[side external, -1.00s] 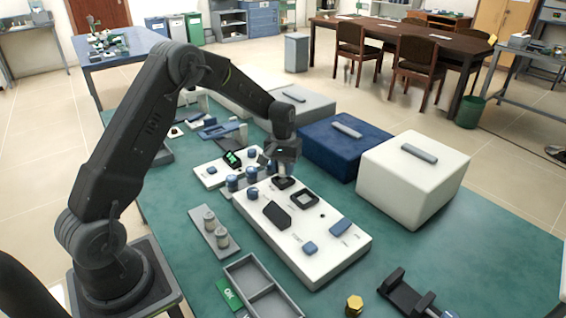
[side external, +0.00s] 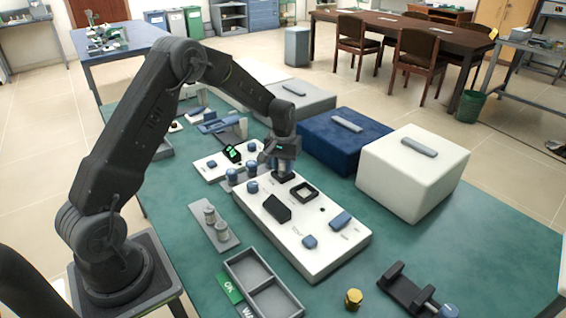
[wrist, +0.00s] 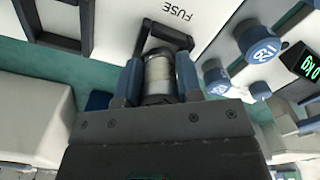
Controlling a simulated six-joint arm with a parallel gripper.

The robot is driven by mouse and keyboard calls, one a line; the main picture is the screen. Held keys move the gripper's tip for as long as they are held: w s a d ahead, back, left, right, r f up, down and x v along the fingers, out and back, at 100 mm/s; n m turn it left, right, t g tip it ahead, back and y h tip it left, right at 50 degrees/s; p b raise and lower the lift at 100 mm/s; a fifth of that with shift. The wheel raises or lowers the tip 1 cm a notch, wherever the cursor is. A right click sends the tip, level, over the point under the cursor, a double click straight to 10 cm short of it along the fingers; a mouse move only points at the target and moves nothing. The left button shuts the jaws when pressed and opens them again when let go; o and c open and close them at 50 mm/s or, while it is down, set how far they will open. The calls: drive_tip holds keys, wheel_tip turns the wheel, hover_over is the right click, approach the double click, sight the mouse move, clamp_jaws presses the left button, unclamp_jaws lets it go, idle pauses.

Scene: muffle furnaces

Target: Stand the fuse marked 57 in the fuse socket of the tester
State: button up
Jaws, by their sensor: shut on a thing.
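My gripper (side external: 284,170) is shut on a silver cylindrical fuse (wrist: 159,76). In the wrist view its blue fingers (wrist: 160,88) press on both sides of the fuse. The fuse's number does not show. The black fuse socket (wrist: 168,33), beside the word FUSE, lies just beyond the fuse's end in the wrist view. It is on the white tester (side external: 322,250). In the side view my gripper covers most of the socket, so I cannot tell whether the fuse is inside it or just above.
A grey rack (side external: 228,246) holds two other cylinders (side external: 209,215) left of the tester. Several blue-capped cylinders (side external: 232,177) stand close to my gripper. A divided grey tray (side external: 262,277) is in front. Blue (side external: 340,140) and white (side external: 412,180) boxes stand behind.

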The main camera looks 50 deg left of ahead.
drive_tip(key=shift+f, duration=0.45)
drive_tip(key=o, duration=1.4)
drive_tip(key=shift+r, duration=0.1)
drive_tip(key=shift+r, duration=3.95)
